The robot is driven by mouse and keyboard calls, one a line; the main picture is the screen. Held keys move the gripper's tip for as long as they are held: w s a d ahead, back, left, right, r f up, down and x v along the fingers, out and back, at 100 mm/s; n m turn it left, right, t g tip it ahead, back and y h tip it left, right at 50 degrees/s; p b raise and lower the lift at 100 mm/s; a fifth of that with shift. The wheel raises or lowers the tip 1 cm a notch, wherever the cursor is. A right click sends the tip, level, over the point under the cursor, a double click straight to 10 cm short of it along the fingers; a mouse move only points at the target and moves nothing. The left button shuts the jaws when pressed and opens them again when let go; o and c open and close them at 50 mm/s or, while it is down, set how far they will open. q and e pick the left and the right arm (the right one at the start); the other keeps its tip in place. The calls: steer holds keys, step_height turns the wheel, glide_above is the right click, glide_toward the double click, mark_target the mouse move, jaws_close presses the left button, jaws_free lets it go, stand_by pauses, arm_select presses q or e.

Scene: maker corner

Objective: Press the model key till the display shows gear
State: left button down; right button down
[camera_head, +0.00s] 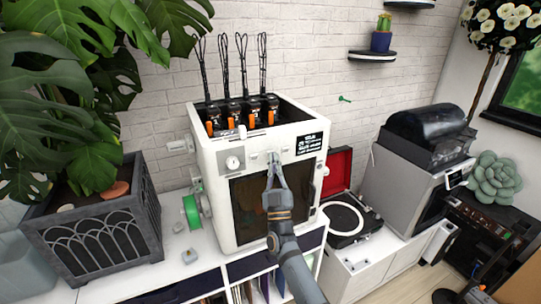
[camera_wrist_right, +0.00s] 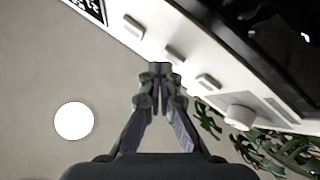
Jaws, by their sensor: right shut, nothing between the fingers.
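The white 3D printer (camera_head: 217,207) stands on the white cabinet. Its dark display (camera_head: 309,143) on the front panel carries lines of white text too small to read surely. A corner of the display (camera_wrist_right: 95,8) shows in the right wrist view. Three small keys, left (camera_wrist_right: 208,82), middle (camera_wrist_right: 174,54) and right (camera_wrist_right: 134,27), sit in a row beside a round knob (camera_wrist_right: 238,117). I cannot read which is the model key. My right gripper (camera_head: 272,160) is shut and empty, its tips close to the middle key; contact is unclear. My left gripper is out of view.
A planter (camera_head: 95,240) with a large leafy plant stands left. A record player (camera_head: 347,220) and a grey machine (camera_head: 400,190) stand right. Black cables rise from the printer's top.

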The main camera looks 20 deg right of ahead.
steer(key=shift+w, duration=0.35)
stand_by(0.5)
steer(key=shift+s, duration=0.1)
steer(key=shift+s+p, duration=0.35)
steer(key=shift+s, duration=0.4)
steer(key=s+p, duration=0.2)
steer(key=s, duration=0.3)
steer(key=shift+d+p, duration=0.15)
steer(key=shift+p, duration=0.25)
stand_by(0.5)
